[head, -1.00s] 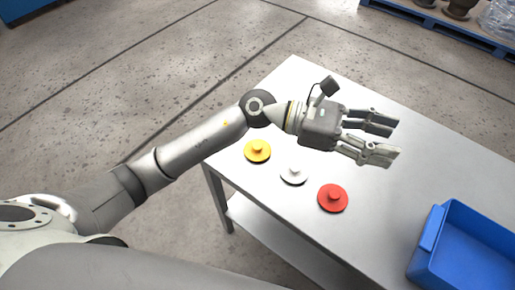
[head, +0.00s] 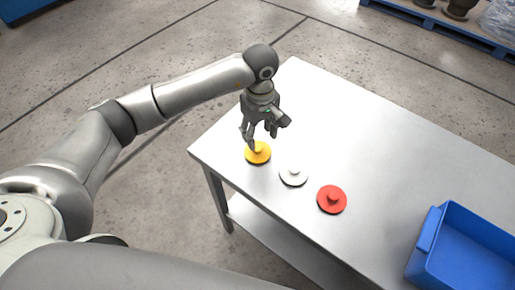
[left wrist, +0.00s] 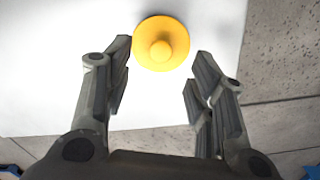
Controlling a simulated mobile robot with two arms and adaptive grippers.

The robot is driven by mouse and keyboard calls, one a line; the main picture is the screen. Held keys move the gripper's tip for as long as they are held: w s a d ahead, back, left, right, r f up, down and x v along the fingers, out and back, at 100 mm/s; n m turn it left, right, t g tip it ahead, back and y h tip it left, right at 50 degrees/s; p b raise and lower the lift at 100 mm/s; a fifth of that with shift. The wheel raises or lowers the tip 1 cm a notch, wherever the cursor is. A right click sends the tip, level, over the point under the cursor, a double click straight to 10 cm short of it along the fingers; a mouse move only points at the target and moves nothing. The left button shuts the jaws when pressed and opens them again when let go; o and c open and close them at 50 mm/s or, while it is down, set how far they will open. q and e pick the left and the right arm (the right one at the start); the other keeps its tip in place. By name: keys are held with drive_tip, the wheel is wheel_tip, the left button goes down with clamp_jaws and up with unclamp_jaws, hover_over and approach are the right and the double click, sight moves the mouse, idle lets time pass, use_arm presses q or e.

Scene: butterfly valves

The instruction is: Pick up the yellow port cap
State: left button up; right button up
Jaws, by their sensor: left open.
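The yellow port cap (head: 259,154) is a round disc with a small knob, lying near the left corner of the table. In the left wrist view the yellow cap (left wrist: 161,43) shows whole, just beyond and between the open fingertips. My left gripper (head: 262,138) points down over the yellow cap, its fingers spread and empty; it also shows in the left wrist view (left wrist: 160,58). In the head view a fingertip overlaps the cap's upper edge; I cannot tell whether it touches. My right gripper is not in view.
A white cap (head: 293,175) and a red cap (head: 332,199) lie in a row to the right of the yellow one. A blue bin (head: 465,250) stands at the table's right. The grey metal table (head: 370,140) is clear behind the caps.

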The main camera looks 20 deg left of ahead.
sight(258, 148)
use_arm(q)
drive_tip(key=shift+f, duration=0.7)
drive_tip(key=shift+f+p, duration=0.3)
drive_tip(key=shift+p, duration=0.15)
drive_tip(key=f+p, duration=0.1)
drive_tip(key=f, duration=0.2)
drive_tip(key=shift+a+f+p, duration=0.2)
drive_tip(key=shift+f+p, duration=0.05)
drive_tip(key=shift+p, duration=0.1)
drive_tip(key=shift+f, duration=0.55)
drive_tip(key=c, duration=1)
drive_tip(key=shift+r, duration=0.2)
